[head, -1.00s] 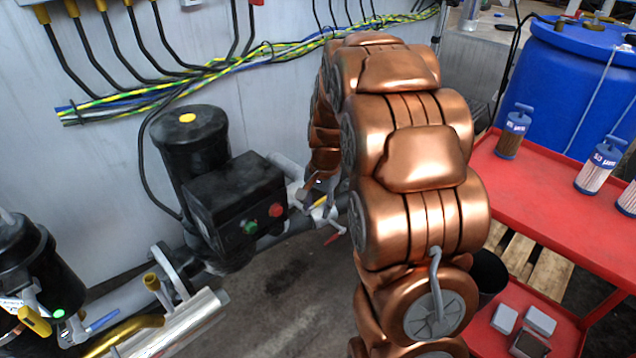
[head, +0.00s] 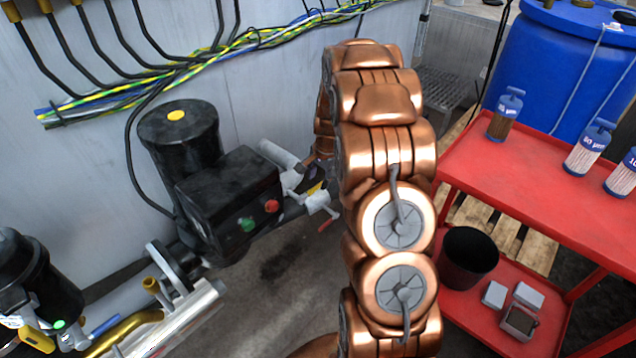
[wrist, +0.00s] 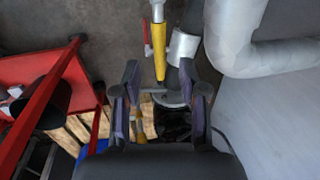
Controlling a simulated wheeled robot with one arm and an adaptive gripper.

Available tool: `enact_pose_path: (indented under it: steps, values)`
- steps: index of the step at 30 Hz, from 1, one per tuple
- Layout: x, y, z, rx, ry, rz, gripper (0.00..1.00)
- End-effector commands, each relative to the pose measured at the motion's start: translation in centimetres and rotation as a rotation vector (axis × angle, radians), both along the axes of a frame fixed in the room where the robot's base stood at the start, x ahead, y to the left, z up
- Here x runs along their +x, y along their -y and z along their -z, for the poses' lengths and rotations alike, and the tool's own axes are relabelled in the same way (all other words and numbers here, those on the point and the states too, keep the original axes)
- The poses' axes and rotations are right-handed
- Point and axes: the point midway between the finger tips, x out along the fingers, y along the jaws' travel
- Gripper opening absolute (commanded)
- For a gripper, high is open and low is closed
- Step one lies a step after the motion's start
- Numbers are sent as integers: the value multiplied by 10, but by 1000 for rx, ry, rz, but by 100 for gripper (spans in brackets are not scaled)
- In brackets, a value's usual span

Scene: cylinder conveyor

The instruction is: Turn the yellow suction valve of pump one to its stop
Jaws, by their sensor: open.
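In the wrist view a long yellow valve handle (wrist: 159,50) hangs from a grey stem at the top and points down between my fingers. My gripper (wrist: 159,69) is open, with one finger on each side of the handle's lower end. I see no clear contact, and the depth between them is hard to judge. In the head view a small piece of the yellow handle (head: 316,188) shows by the pipe right of the black pump with a yellow dot (head: 178,150). My copper arm hides my gripper there.
A red-handled lever (head: 327,224) sits near that pipe. A thick grey pipe (wrist: 232,40) runs close to my gripper's right in the wrist view. A red cart (head: 480,165) with filter cartridges, a dark bucket (head: 468,262) and a blue barrel (head: 560,80) stand right of my arm.

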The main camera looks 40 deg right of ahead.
Motion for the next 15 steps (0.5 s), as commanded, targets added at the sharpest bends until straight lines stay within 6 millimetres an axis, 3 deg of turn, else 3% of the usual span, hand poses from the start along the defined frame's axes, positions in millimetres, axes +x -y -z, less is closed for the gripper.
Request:
enact_pose_path:
  steps: [6,15]
  values:
    - [5,-1,25,-1,1,0,42]
    - [5,0,29,-1,1,1,42]
